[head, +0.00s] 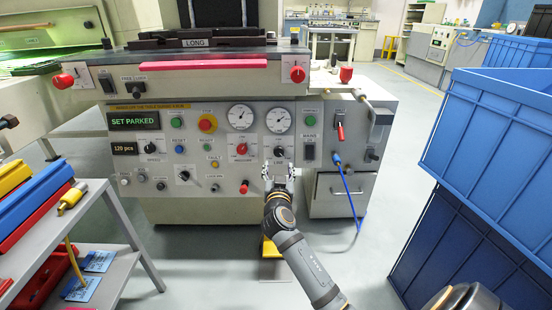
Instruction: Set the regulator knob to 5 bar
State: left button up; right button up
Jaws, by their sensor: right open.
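The grey machine's front panel (222,185) faces me, with two round white gauges on it, a left gauge (241,117) and a right gauge (279,121). A small dark knob (279,152) sits below the right gauge, and I take it to be the regulator knob. Its setting and the gauge readings are too small to read. My right gripper (279,172) is open and empty, just below the knob in the picture, with its fingers pointing at the panel. I cannot tell whether it touches the panel. My left gripper is not in view.
A red knob (242,149) and a red push button (245,188) are left of my right gripper. A blue hose (350,195) hangs at the right. Blue crates (470,215) stand at the right, a grey shelf (112,275) at the left.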

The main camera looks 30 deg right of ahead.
aim_at(279, 154)
jog(key=b+x, duration=0.2)
jog(key=x, duration=0.6)
jog(key=shift+w+d, duration=0.15)
jog(key=shift+w, duration=0.05)
jog(key=c, duration=1.1)
